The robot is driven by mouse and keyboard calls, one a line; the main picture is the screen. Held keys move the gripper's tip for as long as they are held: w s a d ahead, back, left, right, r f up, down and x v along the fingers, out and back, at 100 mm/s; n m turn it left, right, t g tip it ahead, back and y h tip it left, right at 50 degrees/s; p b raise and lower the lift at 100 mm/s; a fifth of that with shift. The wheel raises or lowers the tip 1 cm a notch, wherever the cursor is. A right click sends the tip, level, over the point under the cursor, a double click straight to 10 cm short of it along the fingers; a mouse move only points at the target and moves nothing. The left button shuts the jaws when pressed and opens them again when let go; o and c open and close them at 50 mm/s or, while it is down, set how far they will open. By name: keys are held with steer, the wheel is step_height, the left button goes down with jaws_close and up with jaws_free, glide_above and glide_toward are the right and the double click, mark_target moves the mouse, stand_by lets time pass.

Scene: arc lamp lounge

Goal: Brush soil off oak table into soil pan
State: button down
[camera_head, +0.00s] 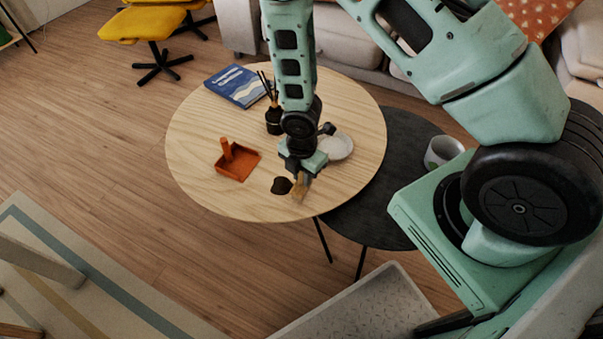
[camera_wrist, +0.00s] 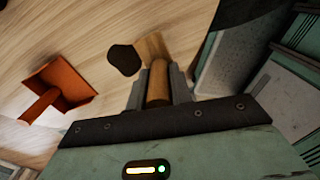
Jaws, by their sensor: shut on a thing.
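The round oak table (camera_head: 200,120) has a small dark patch of soil (camera_head: 281,186) near its front edge. The soil also shows in the wrist view (camera_wrist: 124,60). An orange soil pan (camera_head: 238,163) with an upright handle sits on the table to the left of the soil. It shows at the left in the wrist view (camera_wrist: 68,82). My gripper (camera_head: 300,175) is shut on the wooden handle of a brush (camera_wrist: 157,82). The bristles (camera_wrist: 151,46) point down, just right of the soil. I cannot tell whether they touch the tabletop.
A blue book (camera_head: 238,86), a dark reed diffuser (camera_head: 273,120) and a white dish (camera_head: 337,147) stand on the oak table. A dark lower table (camera_head: 395,150) with a white mug (camera_head: 443,151) is at the right. The tabletop between soil and pan is clear.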

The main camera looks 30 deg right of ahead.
steer(key=shift+f+b, duration=1.2)
steer(key=shift+f, duration=0.4)
steer(key=shift+w+a+r, duration=0.1)
steer(key=shift+w+r, duration=0.1)
steer(key=shift+w, duration=0.05)
steer(key=shift+w+a+p, duration=0.2)
steer(key=shift+w+a, duration=0.1)
steer(key=shift+w, duration=0.2)
steer(key=shift+w+a+p, duration=0.2)
steer(key=shift+w+a, duration=0.05)
steer(key=shift+w, duration=0.25)
steer(key=shift+w+a, duration=1.05)
steer(key=shift+w, duration=0.9)
steer(key=shift+w+a, duration=1.1)
steer(key=shift+w, duration=0.85)
steer(key=shift+w+a, duration=1.05)
steer(key=shift+w, duration=0.9)
steer(key=shift+s+d+r+p, duration=0.1)
steer(key=shift+s+r+p, duration=0.05)
steer(key=shift+r+p, duration=0.75)
steer(key=shift+s+d+r+p, duration=0.1)
steer(key=shift+s+r+p, duration=0.05)
steer(key=shift+r+p, duration=0.7)
steer(key=shift+s+d+r+p, duration=0.15)
steer(key=shift+r+p, duration=0.5)
steer(key=shift+r, duration=0.45)
steer(key=shift+a, duration=0.1)
